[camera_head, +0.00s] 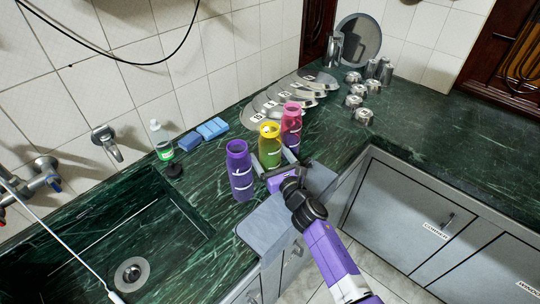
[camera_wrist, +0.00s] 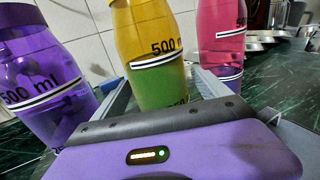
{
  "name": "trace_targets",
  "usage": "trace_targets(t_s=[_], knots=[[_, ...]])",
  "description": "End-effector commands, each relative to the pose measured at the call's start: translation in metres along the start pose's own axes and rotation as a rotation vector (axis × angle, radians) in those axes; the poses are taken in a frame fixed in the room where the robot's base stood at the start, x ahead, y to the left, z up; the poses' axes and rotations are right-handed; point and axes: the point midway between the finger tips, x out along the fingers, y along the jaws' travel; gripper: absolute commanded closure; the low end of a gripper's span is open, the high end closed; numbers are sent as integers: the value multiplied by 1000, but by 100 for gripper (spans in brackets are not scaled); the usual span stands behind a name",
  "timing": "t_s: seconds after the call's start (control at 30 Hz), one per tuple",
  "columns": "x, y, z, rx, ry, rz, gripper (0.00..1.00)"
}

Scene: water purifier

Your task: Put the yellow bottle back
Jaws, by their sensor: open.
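The yellow bottle (camera_head: 270,148) stands upright on the green counter between a purple bottle (camera_head: 239,170) on its left and a pink bottle (camera_head: 291,126) on its right. In the wrist view the yellow bottle (camera_wrist: 155,55) is straight ahead, with green in its lower part. My gripper (camera_head: 266,165) is open at the bottle's near side. In the wrist view its two fingers (camera_wrist: 163,98) point forward to either side of the yellow bottle. I cannot tell whether they touch it. The bottle's base is hidden behind my gripper.
The purple bottle (camera_wrist: 45,85) and pink bottle (camera_wrist: 220,40) stand close on both sides. Metal plates (camera_head: 285,95) and several steel cups (camera_head: 355,95) lie behind. A sink (camera_head: 130,240) is at left, with blue sponges (camera_head: 203,132) behind it. The right counter is mostly clear.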

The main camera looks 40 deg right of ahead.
Motion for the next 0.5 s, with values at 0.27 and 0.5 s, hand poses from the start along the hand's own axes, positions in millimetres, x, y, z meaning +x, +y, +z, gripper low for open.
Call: trace_targets(t_s=[0.27,0.5], knots=[[-27,0,1,0,3,0,14],[-76,0,0,-1,2,0,14]])
